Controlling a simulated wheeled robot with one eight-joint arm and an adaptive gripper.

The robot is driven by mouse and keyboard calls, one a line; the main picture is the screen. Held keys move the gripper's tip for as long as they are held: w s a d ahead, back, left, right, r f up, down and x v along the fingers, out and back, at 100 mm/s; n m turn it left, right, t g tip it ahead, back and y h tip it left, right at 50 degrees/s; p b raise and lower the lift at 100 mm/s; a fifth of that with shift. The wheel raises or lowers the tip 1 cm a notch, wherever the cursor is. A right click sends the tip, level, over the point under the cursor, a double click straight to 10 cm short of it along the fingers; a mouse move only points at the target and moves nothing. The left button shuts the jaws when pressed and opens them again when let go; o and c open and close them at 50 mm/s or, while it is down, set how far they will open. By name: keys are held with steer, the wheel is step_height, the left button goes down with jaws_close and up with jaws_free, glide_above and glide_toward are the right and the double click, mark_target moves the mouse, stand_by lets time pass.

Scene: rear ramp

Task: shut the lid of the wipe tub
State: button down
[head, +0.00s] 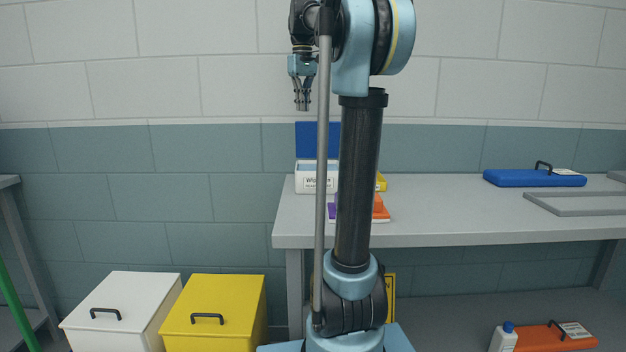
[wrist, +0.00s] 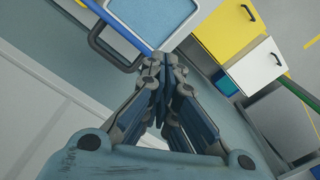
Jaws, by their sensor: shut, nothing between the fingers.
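The wipe tub (head: 315,184) is a white box with a printed label, standing near the left end of the grey bench. Its blue lid (head: 309,140) stands open, upright at the back of the tub. My arm hides part of the tub's right side and lid. My gripper (head: 302,108) points down above the lid, apart from it, with its fingers together and empty. The shut fingers also show in the wrist view (wrist: 166,70).
The bench (head: 440,218) also holds an orange item (head: 380,210) and yellow item (head: 381,182) near the tub, and a blue case (head: 535,178) at right. White (head: 120,305) and yellow (head: 225,300) bins stand on the floor. The bench middle is clear.

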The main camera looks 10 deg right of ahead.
steer(key=shift+r, duration=1.4)
